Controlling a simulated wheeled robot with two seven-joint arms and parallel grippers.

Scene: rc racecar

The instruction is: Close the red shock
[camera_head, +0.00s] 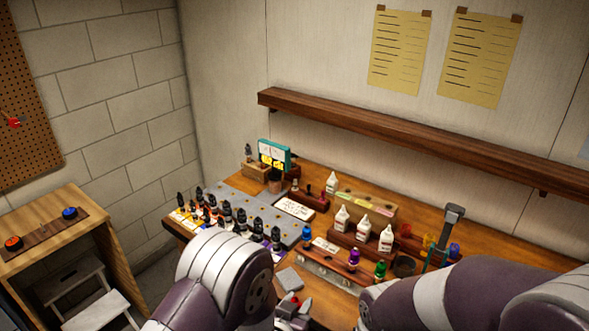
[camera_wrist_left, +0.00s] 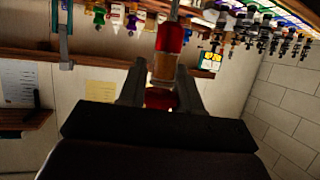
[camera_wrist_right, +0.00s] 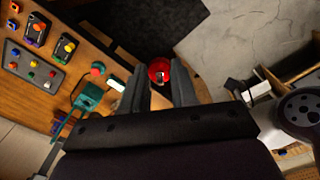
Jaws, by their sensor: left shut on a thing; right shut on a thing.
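My left gripper (camera_wrist_left: 162,72) is shut on the red shock (camera_wrist_left: 171,38). In the left wrist view the shock has a red section, an amber section between my fingertips, a red end below and a thin grey rod at the top. In the head view my left gripper (camera_head: 290,312) is low in the middle, with a little red showing at it. My right gripper (camera_wrist_right: 160,82) is shut on a round red cap (camera_wrist_right: 159,69), which has a small light and dark centre. The right fingers are hidden in the head view. I cannot tell whether cap and shock touch.
The wooden workbench (camera_head: 330,300) holds several dark-capped bottles at left, white bottles (camera_head: 364,228) and coloured bottles (camera_head: 354,258) in racks. A grey clamp-like stand (camera_head: 447,232) is at the right. A wooden shelf (camera_head: 400,140) runs along the wall. A side table (camera_head: 50,235) stands left.

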